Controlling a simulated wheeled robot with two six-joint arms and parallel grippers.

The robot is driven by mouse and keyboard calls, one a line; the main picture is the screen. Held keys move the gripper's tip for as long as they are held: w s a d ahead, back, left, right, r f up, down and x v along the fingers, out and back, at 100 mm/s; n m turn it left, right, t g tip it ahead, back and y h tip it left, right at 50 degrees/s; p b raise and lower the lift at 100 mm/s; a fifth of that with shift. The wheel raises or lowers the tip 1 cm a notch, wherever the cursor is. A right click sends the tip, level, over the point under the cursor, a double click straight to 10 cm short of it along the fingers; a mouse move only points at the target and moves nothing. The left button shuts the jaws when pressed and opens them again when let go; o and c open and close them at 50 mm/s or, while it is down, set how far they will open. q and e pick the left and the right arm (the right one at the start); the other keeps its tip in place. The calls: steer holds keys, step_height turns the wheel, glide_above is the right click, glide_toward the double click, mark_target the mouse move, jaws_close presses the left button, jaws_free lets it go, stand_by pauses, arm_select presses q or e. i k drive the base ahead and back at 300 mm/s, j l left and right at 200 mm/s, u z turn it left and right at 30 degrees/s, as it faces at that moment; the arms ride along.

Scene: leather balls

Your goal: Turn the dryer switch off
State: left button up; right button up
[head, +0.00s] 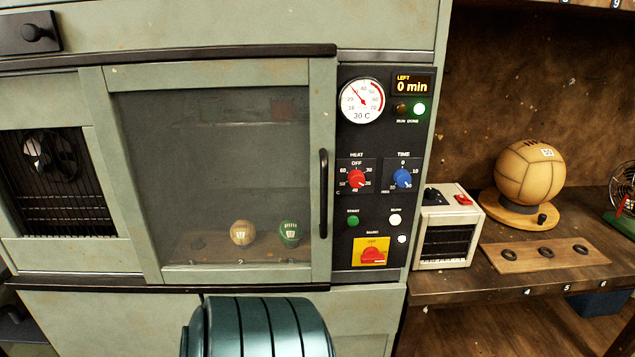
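The dryer (320,75) is a grey-green cabinet with a shut glass door (205,130) and a black control panel (350,230). Low on the panel, a yellow plate marked OFF at its top carries a red switch (373,256). Its handle seems to lie crosswise; its exact setting is too small to tell. Above are a red heat knob (356,179), a blue time knob (402,178), and small green and white buttons. Neither gripper is in view.
Two balls, one tan (242,233) and one green (288,233), sit behind the glass. A vertical door handle (323,193) stands left of the panel.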

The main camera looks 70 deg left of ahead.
mark_target(370, 255)
steer(key=u, duration=2)
